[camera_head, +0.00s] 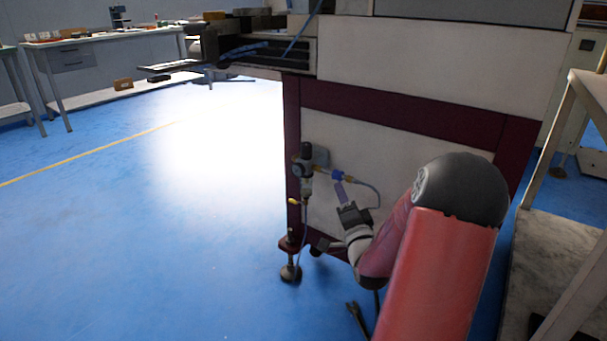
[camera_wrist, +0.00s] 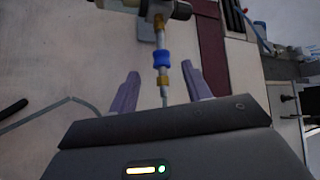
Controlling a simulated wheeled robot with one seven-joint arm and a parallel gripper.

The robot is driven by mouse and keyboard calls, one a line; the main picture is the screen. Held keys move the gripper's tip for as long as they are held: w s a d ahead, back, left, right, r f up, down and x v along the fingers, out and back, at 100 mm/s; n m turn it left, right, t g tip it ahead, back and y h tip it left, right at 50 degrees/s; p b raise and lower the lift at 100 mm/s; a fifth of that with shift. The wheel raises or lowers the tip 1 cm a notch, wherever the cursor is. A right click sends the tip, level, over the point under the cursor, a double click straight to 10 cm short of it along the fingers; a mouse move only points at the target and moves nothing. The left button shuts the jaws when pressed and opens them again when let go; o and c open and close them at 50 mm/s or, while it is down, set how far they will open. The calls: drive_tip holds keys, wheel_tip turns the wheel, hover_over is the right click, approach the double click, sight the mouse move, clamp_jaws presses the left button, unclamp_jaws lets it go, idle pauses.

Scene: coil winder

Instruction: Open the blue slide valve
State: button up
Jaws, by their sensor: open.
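The blue slide valve (camera_head: 337,175) is a small blue collar on the thin air line at the machine's lower left corner. In the wrist view the blue slide valve (camera_wrist: 162,60) sits on a metal pipe, with a brass fitting just below it. My gripper (camera_wrist: 160,72) is open, its two purple fingers one on each side of the line. The valve lies between and slightly beyond the fingertips, with a gap on both sides. In the head view my gripper (camera_head: 341,188) is right below the valve, and its fingers partly overlap each other.
A dark regulator (camera_head: 305,160) with a gauge hangs left of the valve, and a thin hose (camera_head: 372,188) loops to the right. The machine's pale panel (camera_head: 400,135) is close behind. A table (camera_head: 590,90) stands at right. The blue floor (camera_head: 150,240) at left is clear.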

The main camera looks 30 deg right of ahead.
sight(338, 173)
drive_tip(key=shift+m+t, duration=0.4)
drive_tip(key=shift+m, duration=0.1)
drive_tip(key=x, duration=0.8)
drive_tip(key=shift+s+d, duration=0.1)
drive_tip(key=shift+d, duration=0.3)
clamp_jaws()
